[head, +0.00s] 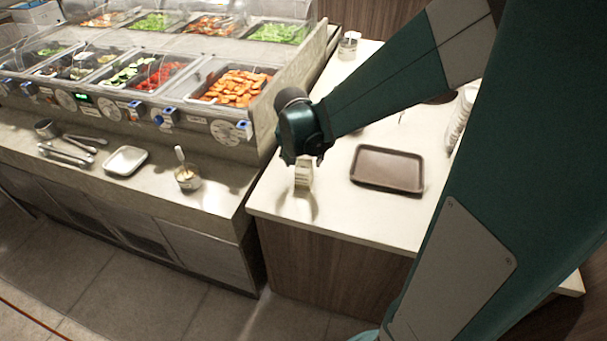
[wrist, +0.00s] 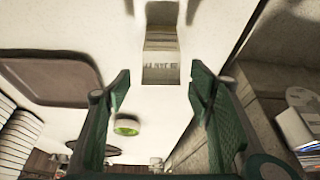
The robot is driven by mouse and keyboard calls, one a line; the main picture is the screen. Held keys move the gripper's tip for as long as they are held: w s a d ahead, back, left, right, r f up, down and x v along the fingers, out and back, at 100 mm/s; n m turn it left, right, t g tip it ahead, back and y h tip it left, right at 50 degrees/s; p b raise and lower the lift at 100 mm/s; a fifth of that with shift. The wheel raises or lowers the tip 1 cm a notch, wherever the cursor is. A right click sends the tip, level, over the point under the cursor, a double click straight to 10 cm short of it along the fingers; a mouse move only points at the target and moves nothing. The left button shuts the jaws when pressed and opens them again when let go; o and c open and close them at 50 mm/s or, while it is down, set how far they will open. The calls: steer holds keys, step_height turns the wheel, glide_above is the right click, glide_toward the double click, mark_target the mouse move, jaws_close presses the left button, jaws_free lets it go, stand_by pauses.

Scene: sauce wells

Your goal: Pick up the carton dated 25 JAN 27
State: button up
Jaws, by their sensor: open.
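A small pale carton (head: 303,173) stands on the white counter near its front left corner. It also shows in the wrist view (wrist: 161,62), with blurred dark print across it that I cannot read as a date. My gripper (head: 304,158) is right above the carton in the head view and hides its top. In the wrist view my gripper (wrist: 160,86) is open, with its two green fingers apart. The carton lies just beyond the fingertips, in line with the gap between them. Nothing is held.
A dark brown tray (head: 387,149) lies right of the carton, with free counter between. A stack of white items (head: 460,118) stands farther right. A green-topped round item (wrist: 127,126) shows in the wrist view. The food bar, with a pot (head: 188,178) on its ledge, is left.

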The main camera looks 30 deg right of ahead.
steer(key=shift+x, duration=1.05)
steer(key=shift+w+f, duration=0.1)
steer(key=shift+b+x, duration=1.15)
steer(key=shift+x, duration=1.35)
steer(key=shift+w, duration=0.1)
steer(key=c, duration=1.2)
steer(key=shift+c, duration=0.2)
steer(key=shift+r+p, duration=1.4)
steer(key=shift+r, duration=3.75)
